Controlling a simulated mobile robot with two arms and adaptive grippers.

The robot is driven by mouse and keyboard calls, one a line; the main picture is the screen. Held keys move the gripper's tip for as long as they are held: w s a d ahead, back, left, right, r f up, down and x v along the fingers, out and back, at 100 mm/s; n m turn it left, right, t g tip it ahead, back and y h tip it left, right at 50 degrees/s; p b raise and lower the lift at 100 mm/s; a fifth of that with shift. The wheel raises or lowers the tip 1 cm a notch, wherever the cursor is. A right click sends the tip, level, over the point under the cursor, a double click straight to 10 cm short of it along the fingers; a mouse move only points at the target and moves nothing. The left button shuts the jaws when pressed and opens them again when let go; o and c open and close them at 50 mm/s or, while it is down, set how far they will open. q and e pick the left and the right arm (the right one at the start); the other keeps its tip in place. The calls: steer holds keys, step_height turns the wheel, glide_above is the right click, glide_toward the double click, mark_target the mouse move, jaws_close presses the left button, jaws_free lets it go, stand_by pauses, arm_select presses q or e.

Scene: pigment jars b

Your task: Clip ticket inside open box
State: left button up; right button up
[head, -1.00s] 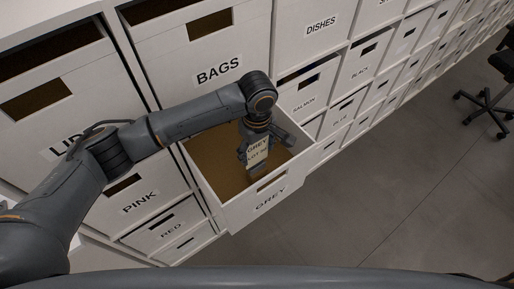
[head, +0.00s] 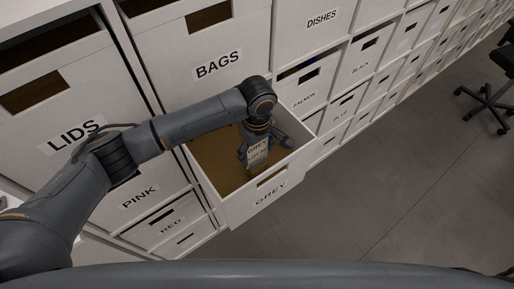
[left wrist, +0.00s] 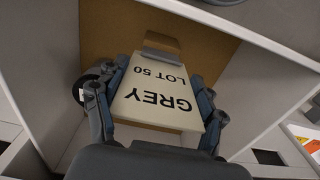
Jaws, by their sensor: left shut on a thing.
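The open box labelled GREY (head: 240,210) is pulled out of the shelf wall, with a brown inside and a white front wall with a slot. My left gripper (head: 258,160) is over and partly within its opening, near the front right side. It is shut on the cream ticket (head: 258,153), which reads GREY LOT 50. In the left wrist view the ticket (left wrist: 155,92) lies between the fingers (left wrist: 158,75), with the box's brown interior (left wrist: 112,42) beyond. I cannot tell whether the ticket touches a box wall. My right gripper is not in view.
Closed boxes surround the open one: BAGS (head: 215,95) above, PINK (head: 140,215) and RED to the left, SALMON (head: 300,85) and BLUE to the right. Open grey floor (head: 370,210) lies at the right, with a dark chair (head: 490,100) farther off.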

arm_select(q)
steer(key=shift+f, duration=0.25)
steer(key=o, duration=0.8)
steer(key=shift+o, duration=0.2)
steer(key=shift+r+p, duration=0.6)
steer(key=shift+r, duration=2.45)
